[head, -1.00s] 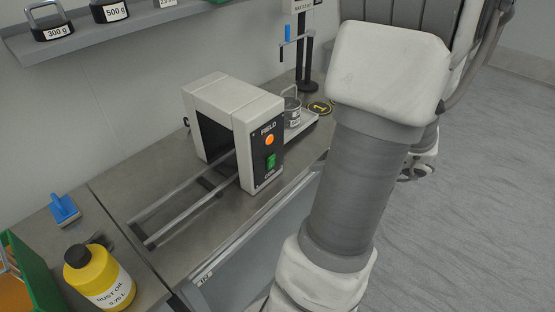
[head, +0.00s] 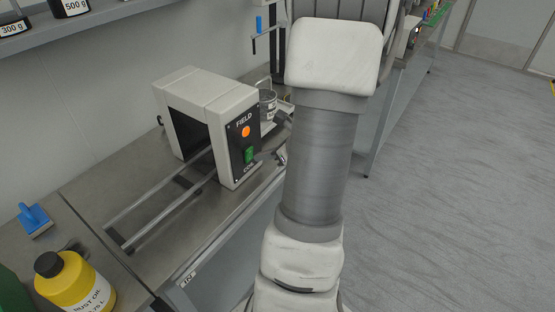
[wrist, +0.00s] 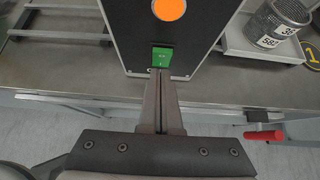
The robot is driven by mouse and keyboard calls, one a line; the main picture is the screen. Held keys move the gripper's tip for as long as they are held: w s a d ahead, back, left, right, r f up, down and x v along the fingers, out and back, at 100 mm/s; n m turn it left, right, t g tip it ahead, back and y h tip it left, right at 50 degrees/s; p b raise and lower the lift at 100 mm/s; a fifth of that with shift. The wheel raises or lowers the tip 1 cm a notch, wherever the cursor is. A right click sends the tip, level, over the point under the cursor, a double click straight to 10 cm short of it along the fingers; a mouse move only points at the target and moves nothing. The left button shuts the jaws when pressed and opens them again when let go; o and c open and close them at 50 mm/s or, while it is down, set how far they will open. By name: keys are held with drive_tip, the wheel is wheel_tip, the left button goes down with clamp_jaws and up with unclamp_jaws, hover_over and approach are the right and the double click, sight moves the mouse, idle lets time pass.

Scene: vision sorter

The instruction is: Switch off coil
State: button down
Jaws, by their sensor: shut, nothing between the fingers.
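The coil unit (head: 208,95) is a white arch-shaped box with a black front panel marked FIELD and COIL. Its orange lamp (head: 245,131) looks lit, and it also shows in the wrist view (wrist: 169,9). Below it is a green rocker switch (head: 249,154), also in the wrist view (wrist: 162,57). My gripper (wrist: 161,76) is shut and empty, its fingertips just in front of the switch's lower edge. I cannot tell if they touch it. In the head view my arm hides most of the gripper.
Two rails (head: 165,208) run out of the coil's opening. A metal can (wrist: 283,20) sits on a tray to the right of the coil. A yellow oil bottle (head: 75,284) and a blue-handled tool (head: 34,220) are at the left. A red handle (wrist: 263,135) shows below the bench edge.

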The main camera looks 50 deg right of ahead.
drive_tip(key=shift+w+r, duration=0.1)
drive_tip(key=shift+w, duration=0.6)
drive_tip(key=shift+r, duration=0.1)
drive_tip(key=shift+w+a+r+g+p, duration=0.15)
drive_tip(key=shift+w+r+g+p, duration=0.25)
drive_tip(key=shift+p, duration=0.7)
drive_tip(key=shift+s+f+b, duration=0.1)
drive_tip(key=shift+f+b, duration=0.25)
drive_tip(key=shift+f, duration=0.05)
drive_tip(key=shift+r, duration=0.15)
drive_tip(key=shift+r+p, duration=0.65)
drive_tip(key=shift+r, duration=0.05)
drive_tip(key=shift+s, duration=0.15)
